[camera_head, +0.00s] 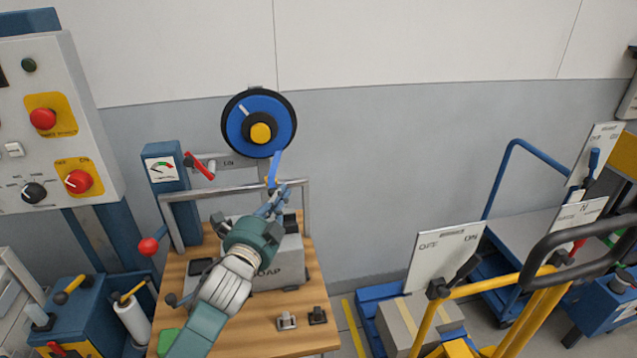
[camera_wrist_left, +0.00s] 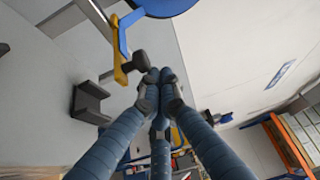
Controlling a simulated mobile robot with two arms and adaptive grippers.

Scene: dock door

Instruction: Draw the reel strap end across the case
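The blue reel (camera_head: 240,121) with a yellow hub is above the bench against the wall. Its blue strap (camera_head: 274,168) hangs down and also shows in the left wrist view (camera_wrist_left: 118,38). The strap end (camera_wrist_left: 122,66) has a yellow piece and a black grip. My left gripper (camera_head: 276,200) is at the strap end; its blue fingertips (camera_wrist_left: 159,76) are drawn together at the black grip. The grey case (camera_head: 291,262), lettered "...OAP", stands on the bench under my left arm, which hides much of it. My right gripper is not in view.
A metal rail frame (camera_head: 235,189) spans the wooden bench (camera_head: 258,335) behind the case. Two small clips (camera_head: 287,321) lie at the front. A red-knobbed lever (camera_head: 149,246) is at left. Yellow-railed carts and a carton (camera_head: 408,322) stand at right.

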